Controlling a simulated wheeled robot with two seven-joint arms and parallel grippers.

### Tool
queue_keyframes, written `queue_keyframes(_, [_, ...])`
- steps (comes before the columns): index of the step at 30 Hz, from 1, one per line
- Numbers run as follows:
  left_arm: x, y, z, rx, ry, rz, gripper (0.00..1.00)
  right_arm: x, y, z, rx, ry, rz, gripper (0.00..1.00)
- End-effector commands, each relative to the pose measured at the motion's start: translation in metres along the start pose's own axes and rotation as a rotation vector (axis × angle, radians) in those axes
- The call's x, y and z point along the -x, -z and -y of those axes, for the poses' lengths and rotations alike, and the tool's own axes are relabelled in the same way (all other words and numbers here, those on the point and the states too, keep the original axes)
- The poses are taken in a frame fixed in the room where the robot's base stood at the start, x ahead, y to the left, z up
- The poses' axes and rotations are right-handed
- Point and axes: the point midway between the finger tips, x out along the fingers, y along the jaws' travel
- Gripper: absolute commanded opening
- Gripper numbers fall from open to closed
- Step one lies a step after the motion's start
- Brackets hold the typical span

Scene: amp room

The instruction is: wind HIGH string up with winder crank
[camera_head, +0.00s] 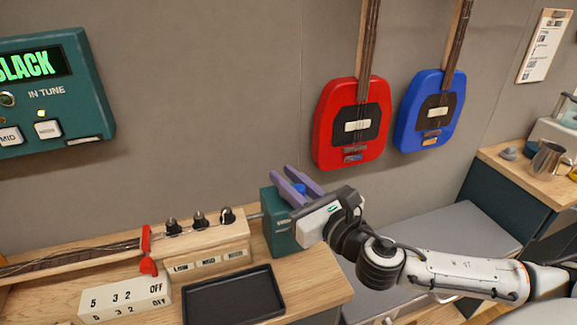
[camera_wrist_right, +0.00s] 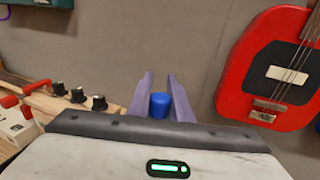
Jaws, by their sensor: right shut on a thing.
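My right gripper (camera_head: 299,185) has its purple fingers around a blue knob (camera_head: 300,188) at the green winder box (camera_head: 281,225), at the right end of the wooden headstock. The right wrist view shows the blue knob (camera_wrist_right: 160,105) between the two fingers. Three black tuning pegs (camera_head: 199,218) stand in a row on the headstock, left of the winder. Strings run along the neck (camera_head: 70,257) to the left, past a red clamp-like piece (camera_head: 147,250). The tuner (camera_head: 50,90) on the wall reads "SLACK", with a lit lamp above one button. My left gripper is out of view.
A black tray (camera_head: 233,296) and a white block marked 5, 3, 2, OFF (camera_head: 125,298) sit on the bench front. A red guitar (camera_head: 350,125) and a blue guitar (camera_head: 430,110) hang on the wall. A metal jug (camera_head: 548,160) stands on the right counter.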

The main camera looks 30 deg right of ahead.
Motion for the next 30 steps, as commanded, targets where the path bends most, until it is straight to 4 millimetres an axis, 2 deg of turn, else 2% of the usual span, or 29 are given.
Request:
queue_keyframes(1, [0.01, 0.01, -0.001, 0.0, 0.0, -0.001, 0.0, 0.0, -0.007, -0.003, -0.013, 0.042, 0.0, 0.0])
queue_keyframes(3, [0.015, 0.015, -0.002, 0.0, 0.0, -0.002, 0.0, -0.001, -0.006, -0.004, -0.012, 0.109, 0.0, 0.0])
queue_keyframes(9, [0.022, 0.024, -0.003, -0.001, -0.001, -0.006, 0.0, -0.001, -0.003, -0.006, -0.012, 0.299, 0.0, 0.0])
queue_keyframes(21, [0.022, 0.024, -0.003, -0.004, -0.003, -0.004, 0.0, -0.003, -0.001, -0.008, -0.005, 0.62, 0.001, 0.0])
queue_keyframes(30, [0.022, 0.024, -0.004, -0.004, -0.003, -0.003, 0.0, -0.004, -0.001, -0.008, -0.002, 0.748, 0.003, 0.0])
